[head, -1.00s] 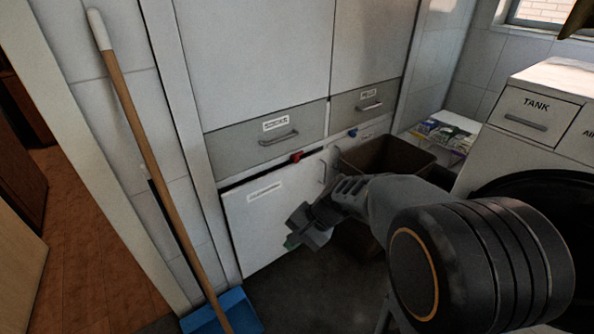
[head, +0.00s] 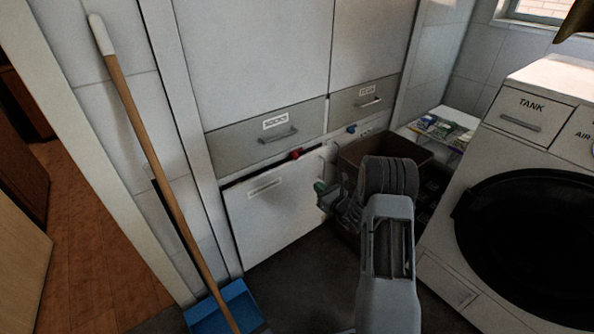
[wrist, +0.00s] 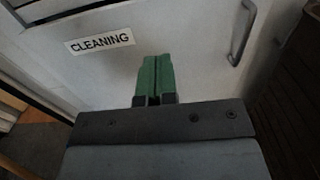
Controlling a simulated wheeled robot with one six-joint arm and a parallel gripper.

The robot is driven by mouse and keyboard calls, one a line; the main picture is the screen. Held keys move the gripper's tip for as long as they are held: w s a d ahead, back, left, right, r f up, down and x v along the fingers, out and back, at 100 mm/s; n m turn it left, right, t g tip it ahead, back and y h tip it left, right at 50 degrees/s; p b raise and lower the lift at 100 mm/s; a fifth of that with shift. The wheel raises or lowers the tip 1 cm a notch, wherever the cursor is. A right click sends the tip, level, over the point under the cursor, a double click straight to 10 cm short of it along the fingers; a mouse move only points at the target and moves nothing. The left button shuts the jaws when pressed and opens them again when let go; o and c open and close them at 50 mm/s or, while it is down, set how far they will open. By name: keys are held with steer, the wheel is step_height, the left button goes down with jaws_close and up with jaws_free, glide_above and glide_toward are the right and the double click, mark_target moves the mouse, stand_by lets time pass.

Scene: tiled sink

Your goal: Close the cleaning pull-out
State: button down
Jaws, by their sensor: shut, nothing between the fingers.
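The cleaning pull-out (head: 275,220) is the low white front below the grey drawers, with a dark gap along its top edge. Its CLEANING label (wrist: 100,43) reads clearly in the wrist view, and its handle (wrist: 242,35) shows at the right there. My gripper (head: 320,188) is shut and empty near the front's right part. Its green fingertips (wrist: 154,80) point at the front below and right of the label; I cannot tell whether they touch.
A brown bin (head: 362,153) stands right of the pull-out, beside my arm. A white washer-like machine (head: 520,160) fills the right side. A broom (head: 150,150) and blue dustpan (head: 225,305) stand at the left. Dark floor before the front is clear.

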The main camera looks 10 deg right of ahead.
mark_target(293, 167)
steer(key=b+x, duration=0.3)
steer(key=x, duration=1)
steer(key=shift+a, duration=0.1)
